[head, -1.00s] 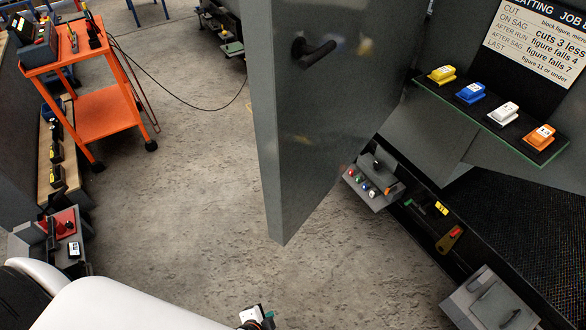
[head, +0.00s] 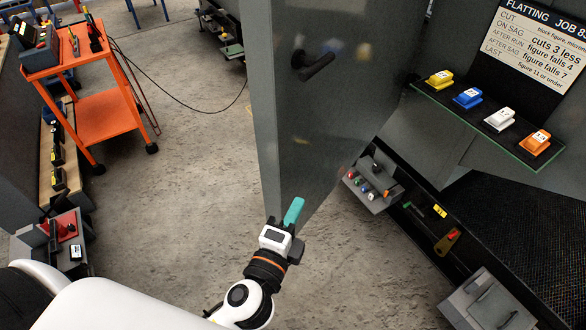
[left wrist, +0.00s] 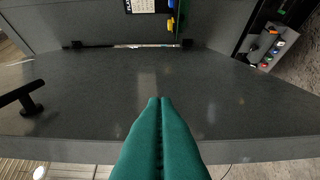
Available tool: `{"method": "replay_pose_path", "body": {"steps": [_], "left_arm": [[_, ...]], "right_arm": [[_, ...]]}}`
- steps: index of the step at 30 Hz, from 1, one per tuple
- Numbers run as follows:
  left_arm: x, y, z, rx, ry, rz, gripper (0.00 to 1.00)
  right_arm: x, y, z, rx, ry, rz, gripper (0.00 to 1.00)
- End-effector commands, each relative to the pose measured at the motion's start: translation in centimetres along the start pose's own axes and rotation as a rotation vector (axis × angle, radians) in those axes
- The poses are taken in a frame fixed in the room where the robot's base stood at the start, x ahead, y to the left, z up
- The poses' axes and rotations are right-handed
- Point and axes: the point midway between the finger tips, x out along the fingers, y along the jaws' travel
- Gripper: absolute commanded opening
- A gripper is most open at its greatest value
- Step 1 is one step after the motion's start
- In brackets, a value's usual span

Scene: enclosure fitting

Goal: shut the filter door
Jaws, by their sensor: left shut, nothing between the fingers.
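The filter door (head: 330,120) is a tall grey panel standing open in the middle of the head view, with a black lever handle (head: 313,65) near its upper part. My left gripper (head: 294,212) has teal fingers, shut and empty, at the lower end of the door. In the left wrist view the shut fingers (left wrist: 160,105) overlap the door's grey face (left wrist: 110,75), with the handle (left wrist: 22,98) at the left. I cannot tell whether the fingertips touch the door. My right gripper is not in view.
A glass shelf (head: 500,130) inside the enclosure at right holds blocks in yellow, blue, white and orange. A grey box with small coloured parts (head: 372,188) sits below, near the door. An orange trolley (head: 100,105) stands far left. The floor left of the door is clear.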

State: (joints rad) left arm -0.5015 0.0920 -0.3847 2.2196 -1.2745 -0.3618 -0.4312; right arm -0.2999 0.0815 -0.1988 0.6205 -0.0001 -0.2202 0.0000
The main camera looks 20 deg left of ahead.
Motion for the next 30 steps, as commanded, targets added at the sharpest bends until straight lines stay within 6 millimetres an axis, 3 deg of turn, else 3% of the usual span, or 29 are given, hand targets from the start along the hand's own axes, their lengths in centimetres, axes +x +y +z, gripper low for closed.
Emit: {"method": "replay_pose_path", "body": {"steps": [3,11,15,19,30], "left_arm": [[2.7,0.7,0.0,0.002,0.001,0.003,0.00],[8.0,0.5,-0.1,-0.001,0.002,0.000,0.00],[8.2,0.2,-2.5,0.002,0.002,-0.002,0.00],[8.4,0.1,-3.5,0.000,0.001,-0.002,0.00],[8.5,-0.1,-3.9,-0.003,0.000,-0.001,0.00]], "right_arm": [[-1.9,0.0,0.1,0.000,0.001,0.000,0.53],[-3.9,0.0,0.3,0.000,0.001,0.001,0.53],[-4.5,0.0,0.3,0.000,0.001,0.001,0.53],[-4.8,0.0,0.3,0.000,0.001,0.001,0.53],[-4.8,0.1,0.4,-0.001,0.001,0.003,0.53]]}}
